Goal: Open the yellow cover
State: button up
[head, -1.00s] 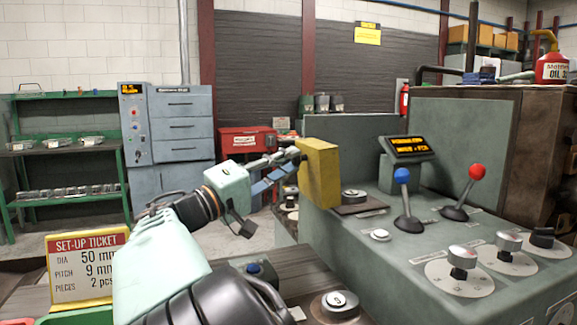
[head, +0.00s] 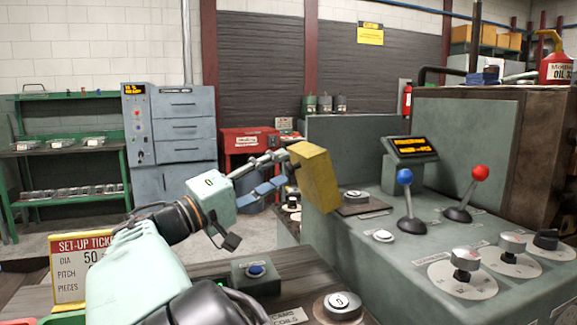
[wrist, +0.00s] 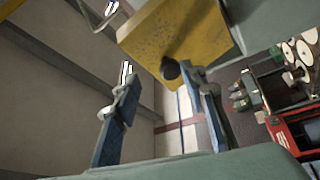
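The yellow cover (head: 318,179) is a box-like piece at the left edge of the grey machine. In the head view it is tilted, its top leaning left. In the wrist view the cover (wrist: 185,38) fills the top middle, with a dark round knob (wrist: 171,69) on it. My gripper (head: 282,171) is at the cover's left side. In the wrist view its two blue fingers are spread apart, and the knob sits near the right fingertip. I cannot tell whether that finger touches it. Nothing is clasped between the fingers.
Right of the cover, the machine panel (head: 420,255) carries a blue-knobbed lever (head: 405,178), a red-knobbed lever (head: 480,173), dials and a small display (head: 410,148).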

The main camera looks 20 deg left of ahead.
jog(key=v, duration=0.8)
jog(key=shift+s, duration=0.1)
